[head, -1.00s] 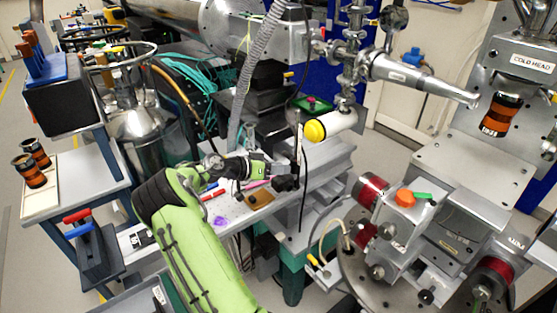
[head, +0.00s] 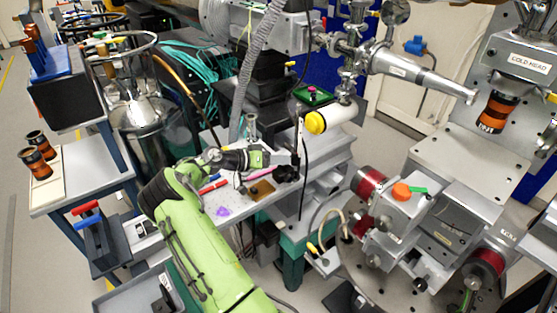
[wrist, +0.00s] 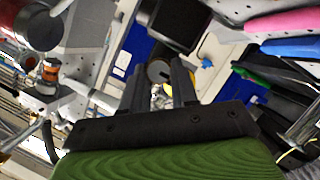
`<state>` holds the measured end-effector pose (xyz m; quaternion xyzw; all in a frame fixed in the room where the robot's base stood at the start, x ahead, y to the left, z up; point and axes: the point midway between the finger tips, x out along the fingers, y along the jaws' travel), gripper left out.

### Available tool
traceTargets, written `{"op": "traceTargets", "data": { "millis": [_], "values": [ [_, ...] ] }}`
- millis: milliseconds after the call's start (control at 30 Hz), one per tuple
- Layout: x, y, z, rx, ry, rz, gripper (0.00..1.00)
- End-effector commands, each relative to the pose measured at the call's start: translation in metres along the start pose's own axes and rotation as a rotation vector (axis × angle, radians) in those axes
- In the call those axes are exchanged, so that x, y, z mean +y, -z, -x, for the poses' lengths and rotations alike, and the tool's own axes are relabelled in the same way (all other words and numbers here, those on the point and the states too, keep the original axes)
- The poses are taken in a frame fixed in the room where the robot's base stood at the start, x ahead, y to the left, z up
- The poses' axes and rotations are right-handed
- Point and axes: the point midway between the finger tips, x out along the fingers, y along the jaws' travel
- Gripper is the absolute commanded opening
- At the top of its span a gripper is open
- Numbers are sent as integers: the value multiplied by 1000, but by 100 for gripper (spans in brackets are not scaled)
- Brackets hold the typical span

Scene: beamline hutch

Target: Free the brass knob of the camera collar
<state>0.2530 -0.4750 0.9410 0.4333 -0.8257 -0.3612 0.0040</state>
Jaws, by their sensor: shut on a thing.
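My gripper (head: 281,158) is at the slim upright post (head: 299,139) on the bench, beside a black clamp-like collar (head: 287,173). In the wrist view its two dark fingers (wrist: 159,80) are close together, with a dark round knob-like part (wrist: 157,70) between their tips. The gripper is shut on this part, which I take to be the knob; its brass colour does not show. The white camera-like cylinder with a yellow cap (head: 315,122) lies just above and right of the gripper in the head view. The fingertips are too small there to see their contact.
A black cable hangs beside the post. Metal instruments with red rings (head: 370,186) stand to the right. A cart with orange-banded cylinders (head: 36,165) is at the left.

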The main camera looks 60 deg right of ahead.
Motion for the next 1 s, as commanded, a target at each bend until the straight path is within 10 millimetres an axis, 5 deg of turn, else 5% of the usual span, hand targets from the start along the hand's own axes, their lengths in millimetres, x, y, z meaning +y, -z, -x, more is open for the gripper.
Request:
{"op": "traceTargets", "data": {
  "millis": [200,767,1000],
  "values": [
    [0,0,0,0,1,1,54],
    [-2,-3,0,-5,9,-2,54],
    [-3,-8,-2,-8,105,-235,54]
  ]
}}
